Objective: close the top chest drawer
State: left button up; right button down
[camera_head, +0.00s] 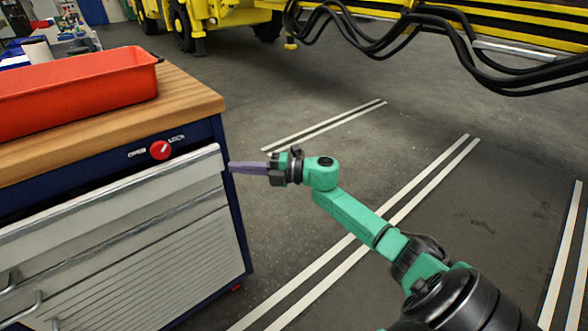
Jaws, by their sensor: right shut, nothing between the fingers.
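The blue tool chest (205,133) with a wooden top stands at the left, its left part cut off by the picture edge. Its top drawer (110,196) has a light grey front that seems to stand slightly proud of the chest; how far it is out I cannot tell. My right gripper (232,167) is shut and empty, its fingers pointing left at the right end of the top drawer front. The fingertips look close to that end; whether they touch I cannot tell. My left gripper is not in view.
A red tray (75,88) sits on the chest's wooden top (190,92). A red lock knob (160,150) is above the top drawer. Yellow machinery (225,15) with black hoses stands at the back. The grey floor (330,120) right of the chest is clear.

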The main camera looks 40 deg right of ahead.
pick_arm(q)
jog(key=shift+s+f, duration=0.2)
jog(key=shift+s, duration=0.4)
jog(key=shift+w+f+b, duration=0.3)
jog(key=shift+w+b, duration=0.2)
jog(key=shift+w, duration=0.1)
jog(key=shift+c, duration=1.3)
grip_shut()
pick_arm(e)
jog(key=v, duration=1)
jog(key=shift+s, duration=0.2)
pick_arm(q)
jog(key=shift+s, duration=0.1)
